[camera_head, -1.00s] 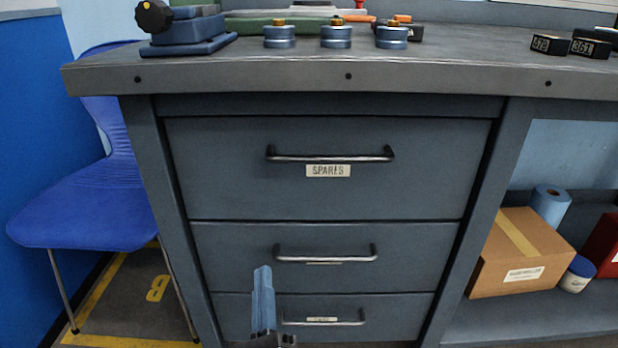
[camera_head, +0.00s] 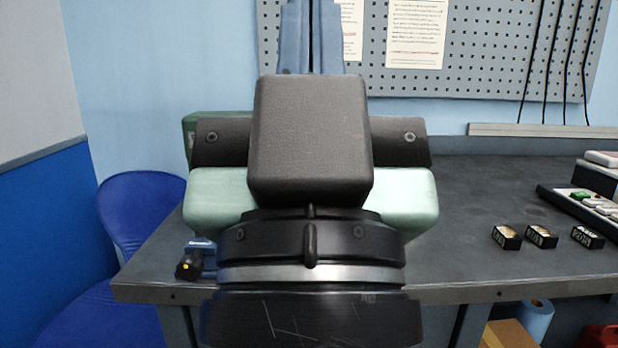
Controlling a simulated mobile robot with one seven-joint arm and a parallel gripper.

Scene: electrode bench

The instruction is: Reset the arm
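My arm rises in front of the camera and fills the middle of the view. My gripper (camera_head: 312,36) is at the top centre, pointing up, in front of the pegboard. Its two blue fingers lie close together and look shut, with nothing seen between them; their tips are cut off by the top edge. My black wrist and pale green arm parts hide the middle of the bench (camera_head: 470,220).
Three small black numbered blocks (camera_head: 541,237) sit on the bench at the right, near a tray with coloured keys (camera_head: 590,205). A blue device with a black knob (camera_head: 197,260) is at the left front corner. A blue chair (camera_head: 140,215) stands left. The pegboard (camera_head: 490,60) is behind.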

